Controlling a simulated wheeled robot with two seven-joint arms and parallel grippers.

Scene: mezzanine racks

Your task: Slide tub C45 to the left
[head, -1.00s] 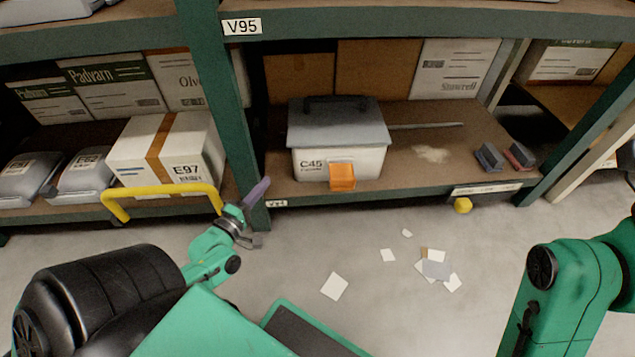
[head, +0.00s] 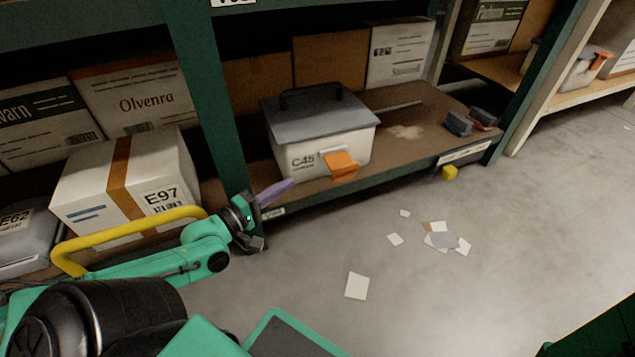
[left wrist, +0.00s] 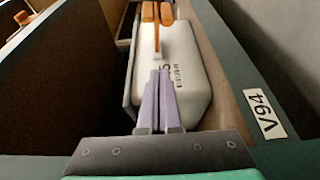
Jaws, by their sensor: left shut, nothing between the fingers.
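Tub C45 (head: 311,164) is a white tub with a grey lid, a dark lid handle and an orange tab (head: 341,166) on its front. It sits on the lower brown shelf, just right of the green upright. In the left wrist view the white tub (left wrist: 190,80) lies beyond my fingers, with the orange tab (left wrist: 150,12) at the top. My left gripper (head: 288,186) is shut and empty, its purple fingers pointing at the tub's front left. The fingers (left wrist: 159,72) overlap the tub in the left wrist view; I cannot tell whether they touch. My right gripper is not in view.
The green upright (head: 213,110) and box E97 (head: 125,180) stand left of the tub. Shelf right of the tub is mostly clear up to dark blocks (head: 459,123). Papers (head: 357,286) lie on the floor.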

